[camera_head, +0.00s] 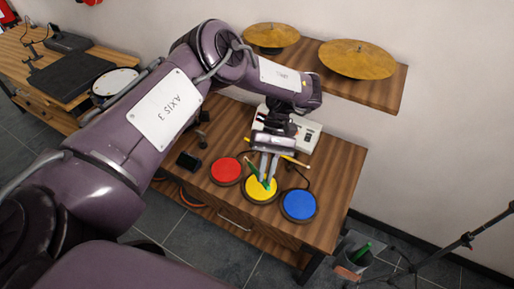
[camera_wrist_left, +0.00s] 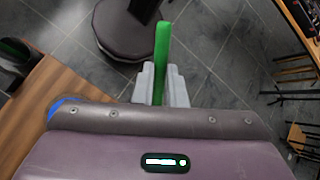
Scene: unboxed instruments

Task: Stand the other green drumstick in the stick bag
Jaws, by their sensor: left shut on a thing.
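My left gripper (camera_head: 266,180) is shut on a green drumstick (camera_head: 256,173), just above the yellow pad on the table. The drumstick is tilted in the head view. In the left wrist view the drumstick (camera_wrist_left: 162,50) sticks out beyond the pale fingers of the left gripper (camera_wrist_left: 162,84). The stick bag (camera_head: 350,254) looks like a grey open container low at the right, beyond the table's edge. Another green drumstick (camera_head: 362,251) leans in it. My right gripper is not in view.
Red (camera_head: 226,171), yellow (camera_head: 259,194) and blue (camera_head: 299,205) pads lie on the wooden table (camera_head: 335,180). A thin yellow stick (camera_head: 295,160) lies behind the gripper. Cymbals (camera_head: 357,58) rest on a shelf above. A black stand (camera_head: 466,240) is at the right.

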